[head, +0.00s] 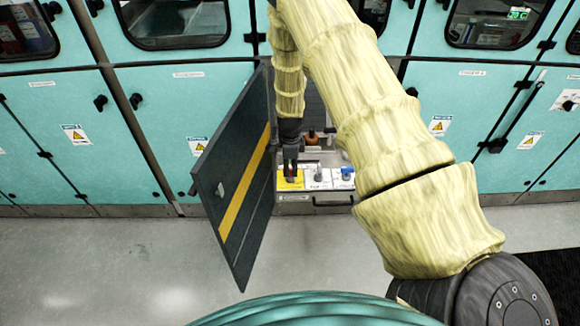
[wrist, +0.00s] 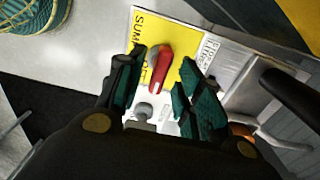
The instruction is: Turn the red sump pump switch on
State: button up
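The red sump pump switch (wrist: 160,67) shows in the wrist view as a red handle on a yellow plate (wrist: 181,37) with partly hidden black lettering that begins "SUM". My gripper (wrist: 158,88) is open, with one finger on each side of the red switch. A narrow gap shows between the switch and each finger, though contact low down cannot be judged. In the head view my gripper (head: 290,168) is over the yellow plate (head: 290,180) at the left end of the panel, and it mostly hides the switch.
A grey switch (head: 318,174) and a blue switch (head: 346,173) stand right of the yellow plate. A dark open door (head: 236,175) with a yellow stripe stands close on the left. An orange-brown object (head: 312,138) is behind the panel. Teal cabinets (head: 115,150) line the wall.

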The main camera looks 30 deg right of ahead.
jog(key=shift+f, duration=0.5)
grip_shut()
